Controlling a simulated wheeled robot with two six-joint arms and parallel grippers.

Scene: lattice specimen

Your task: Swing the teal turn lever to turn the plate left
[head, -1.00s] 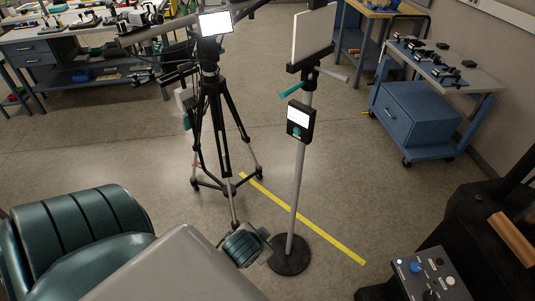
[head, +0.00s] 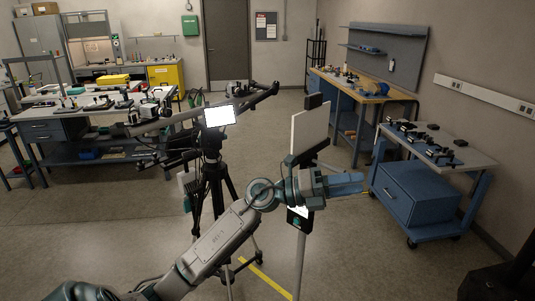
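The pale plate (head: 310,128) stands upright in a dark clamp on top of a slim grey stand (head: 301,262). My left arm reaches up from the bottom left. My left gripper (head: 350,183), with blue fingers pointing right, is in front of the stand just below the plate. The fingers lie close together in this view, and I cannot tell whether there is a gap or whether they touch anything. My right gripper is not in view.
A black tripod (head: 217,190) with a lit screen (head: 219,116) stands just left of the stand. A blue cart (head: 425,196) is at the right, with a wooden-topped bench (head: 350,88) behind it. A yellow floor line (head: 266,279) runs by the stand's pole. Open floor lies left.

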